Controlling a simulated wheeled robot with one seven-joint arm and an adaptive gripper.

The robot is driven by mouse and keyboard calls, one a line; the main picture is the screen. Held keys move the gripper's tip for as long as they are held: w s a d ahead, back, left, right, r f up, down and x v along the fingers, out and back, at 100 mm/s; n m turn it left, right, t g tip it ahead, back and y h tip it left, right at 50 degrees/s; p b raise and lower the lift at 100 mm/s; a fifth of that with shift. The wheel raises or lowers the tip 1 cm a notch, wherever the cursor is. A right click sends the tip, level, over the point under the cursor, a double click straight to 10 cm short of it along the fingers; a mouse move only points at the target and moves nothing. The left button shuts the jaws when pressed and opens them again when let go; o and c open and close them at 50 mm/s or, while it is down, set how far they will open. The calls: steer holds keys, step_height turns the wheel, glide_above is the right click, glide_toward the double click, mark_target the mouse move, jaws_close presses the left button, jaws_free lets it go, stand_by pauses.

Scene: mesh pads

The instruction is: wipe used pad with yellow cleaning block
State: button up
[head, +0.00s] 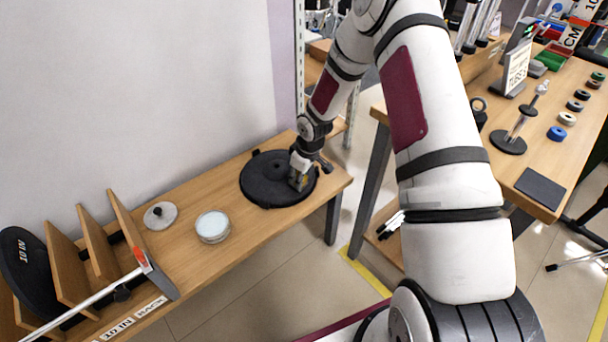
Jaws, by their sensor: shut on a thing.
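The used pad (262,188) is a round black disc with a small raised centre, lying flat on the low wooden bench. My gripper (299,180) is over the right part of the pad and points down. It is shut on the yellow cleaning block (298,184), of which only a small yellowish part shows between the dark fingers. The block is at or just above the pad's surface; I cannot tell whether it touches.
On the bench (252,236), a round tin (212,227) and a grey knobbed disc (160,215) stand left of the pad. A wooden rack (90,245) holds another black pad (28,265) at far left. A second table (490,130) with small items stands right.

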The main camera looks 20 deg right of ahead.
steer(key=shift+s+a+b, duration=0.15)
steer(key=shift+s+a, duration=0.15)
steer(key=shift+a, duration=0.55)
steer(key=shift+s+a+b, duration=0.1)
steer(key=shift+s+a, duration=0.2)
steer(key=shift+a, duration=0.5)
steer(key=shift+s+a+b, duration=0.15)
steer(key=shift+s+a, duration=0.15)
steer(key=shift+a, duration=0.55)
steer(key=shift+p+v, duration=2.25)
steer(key=shift+v, duration=0.75)
steer(key=p+v, duration=0.2)
steer(key=v, duration=0.1)
